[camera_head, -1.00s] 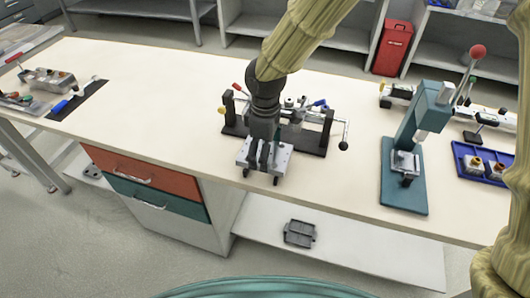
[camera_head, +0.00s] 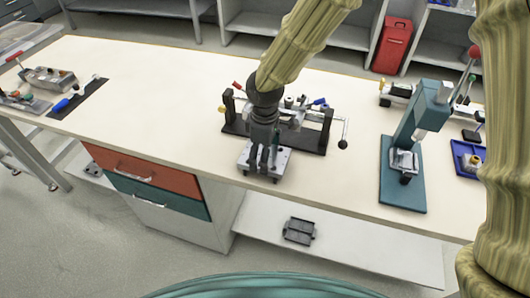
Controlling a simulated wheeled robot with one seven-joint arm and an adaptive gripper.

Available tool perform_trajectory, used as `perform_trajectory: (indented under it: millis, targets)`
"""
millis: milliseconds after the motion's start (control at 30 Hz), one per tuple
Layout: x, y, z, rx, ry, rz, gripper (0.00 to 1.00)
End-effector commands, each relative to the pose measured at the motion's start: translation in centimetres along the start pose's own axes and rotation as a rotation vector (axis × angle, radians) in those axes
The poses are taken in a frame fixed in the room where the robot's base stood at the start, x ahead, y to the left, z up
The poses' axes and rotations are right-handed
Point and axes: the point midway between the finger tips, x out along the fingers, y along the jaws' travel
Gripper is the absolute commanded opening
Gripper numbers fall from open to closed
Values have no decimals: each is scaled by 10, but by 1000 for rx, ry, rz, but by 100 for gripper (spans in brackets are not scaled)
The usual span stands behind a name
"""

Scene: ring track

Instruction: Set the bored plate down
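The bored plate (camera_head: 250,158) is a light grey metal block with short dark pegs or feet at its lower edge. It is at the front of the cream workbench (camera_head: 330,190), directly under my gripper (camera_head: 264,150). My gripper points down, with its dark fingers at the middle of the plate. The fingers overlap the plate in this view, and their gap is hard to make out. The plate looks level and very near the bench top; whether it touches the bench is unclear.
A black fixture (camera_head: 313,140) with clamps and a ball-ended handle stands just behind the plate. A teal press (camera_head: 405,165) and a blue tray (camera_head: 466,160) are at right. Tools lie on a dark mat (camera_head: 80,100) at left. Bench between mat and plate is clear.

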Motion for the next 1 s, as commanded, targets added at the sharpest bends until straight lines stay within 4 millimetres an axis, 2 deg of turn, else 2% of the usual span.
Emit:
perform_trajectory:
  millis: [33,67,100,567,767,1000]
  targets:
    - [1,0,0,0,0,1,40]
    - [1,0,0,0,0,0,94]
    - [1,0,0,0,0,0,100]
    - [-4,0,0,0,1,1,100]
    - [-29,1,0,0,2,3,100]
    - [-74,1,0,1,3,3,100]
